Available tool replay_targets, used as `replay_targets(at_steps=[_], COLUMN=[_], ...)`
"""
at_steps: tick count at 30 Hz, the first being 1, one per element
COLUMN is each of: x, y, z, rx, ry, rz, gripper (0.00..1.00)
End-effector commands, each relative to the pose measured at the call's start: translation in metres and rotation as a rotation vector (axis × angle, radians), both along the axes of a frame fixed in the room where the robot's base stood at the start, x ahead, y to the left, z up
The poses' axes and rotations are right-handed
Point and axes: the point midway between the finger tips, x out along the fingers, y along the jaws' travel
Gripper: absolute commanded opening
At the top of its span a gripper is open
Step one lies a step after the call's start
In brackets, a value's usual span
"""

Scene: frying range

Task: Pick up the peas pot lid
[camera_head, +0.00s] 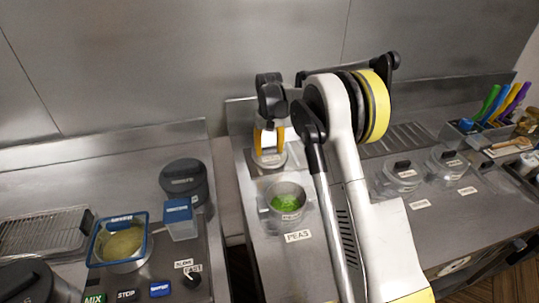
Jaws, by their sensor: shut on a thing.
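The peas pot (302,214) stands open on the right counter, with green peas showing inside and a PEAS label in front of it. My gripper (268,148) is just behind the pot, pointing down. It is shut on the peas pot lid (270,167), a pale round lid seen behind the pot's rim. My gripper covers the lid's handle. I cannot tell whether the lid is clear of the counter.
Two clear lidded pots (403,178) stand to the right, beyond my arm. A dark round container (184,180), a blue-rimmed pot (121,265) and a wire rack (42,232) are on the left counter. A steel back wall (150,60) rises behind.

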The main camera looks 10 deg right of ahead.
Motion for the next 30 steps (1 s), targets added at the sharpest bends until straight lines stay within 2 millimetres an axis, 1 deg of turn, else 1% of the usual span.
replay_targets(at_steps=[5,8,11,14,24,27,30], x=[0.0,0.0,0.0,0.0,-0.003,-0.004,-0.005], y=[0.0,0.0,0.0,0.0,-0.079,-0.096,-0.107], z=[0.003,0.011,0.025,0.044,0.089,0.099,0.106], rx=[0.0,0.0,0.0,0.0,0.0,0.0,0.0], ry=[0.0,0.0,0.0,0.0,0.0,0.0,0.0], rz=[0.0,0.0,0.0,0.0,-0.003,-0.003,-0.001], gripper=[0.18,0.18,0.18,0.18,0.18,0.18,0.18])
